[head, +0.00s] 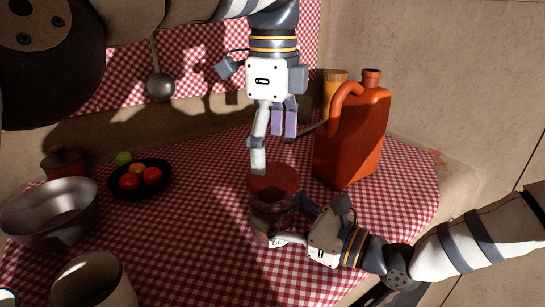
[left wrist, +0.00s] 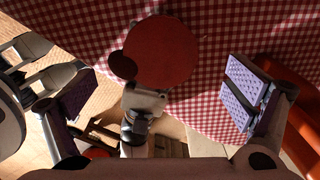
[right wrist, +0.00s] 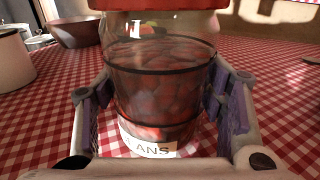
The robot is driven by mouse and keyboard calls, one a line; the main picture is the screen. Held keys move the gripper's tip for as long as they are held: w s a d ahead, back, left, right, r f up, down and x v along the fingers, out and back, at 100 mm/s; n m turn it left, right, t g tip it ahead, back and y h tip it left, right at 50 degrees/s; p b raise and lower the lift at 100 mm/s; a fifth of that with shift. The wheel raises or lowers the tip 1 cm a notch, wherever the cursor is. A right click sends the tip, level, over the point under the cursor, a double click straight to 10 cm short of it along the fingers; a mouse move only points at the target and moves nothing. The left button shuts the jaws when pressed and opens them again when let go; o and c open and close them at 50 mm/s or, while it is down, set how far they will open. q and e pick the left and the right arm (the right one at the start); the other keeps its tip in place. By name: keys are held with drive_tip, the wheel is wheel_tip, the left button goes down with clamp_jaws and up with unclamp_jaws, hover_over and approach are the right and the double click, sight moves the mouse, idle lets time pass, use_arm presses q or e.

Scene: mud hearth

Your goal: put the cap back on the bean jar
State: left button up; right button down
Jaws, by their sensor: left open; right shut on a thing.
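The bean jar (head: 270,218) stands on the checked cloth, a glass jar of dark red beans; its label shows in the right wrist view (right wrist: 150,150). My right gripper (head: 290,222) is shut on the jar's body, one finger on each side. The round red cap (head: 272,183) is on top of the jar's mouth; whether it is fully seated I cannot tell. Its underside edge shows in the right wrist view (right wrist: 165,6). My left gripper (head: 273,142) is open and empty above the cap, whose top disc lies between its spread fingers in the left wrist view (left wrist: 165,50).
An orange jug (head: 352,140) stands close to the right of my left gripper. A dark fruit plate (head: 140,180), a metal bowl (head: 50,215) and a pale pot (head: 92,280) are on the left. The cloth between plate and jar is clear.

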use_arm(q)
drive_tip(key=shift+c, duration=0.3)
drive_tip(key=n, duration=0.4)
drive_tip(key=shift+w+r, duration=0.15)
drive_tip(key=shift+r, duration=0.15)
drive_tip(key=n, duration=0.4)
drive_tip(key=shift+w+a+r, duration=0.1)
drive_tip(key=shift+r, duration=0.25)
drive_tip(key=n, duration=0.3)
drive_tip(key=shift+r, duration=0.3)
drive_tip(key=n, duration=0.3)
drive_tip(key=shift+r, duration=0.3)
drive_tip(key=n, duration=0.3)
drive_tip(key=r+n, duration=0.1)
drive_tip(key=n, duration=0.1)
drive_tip(key=shift+s, duration=0.25)
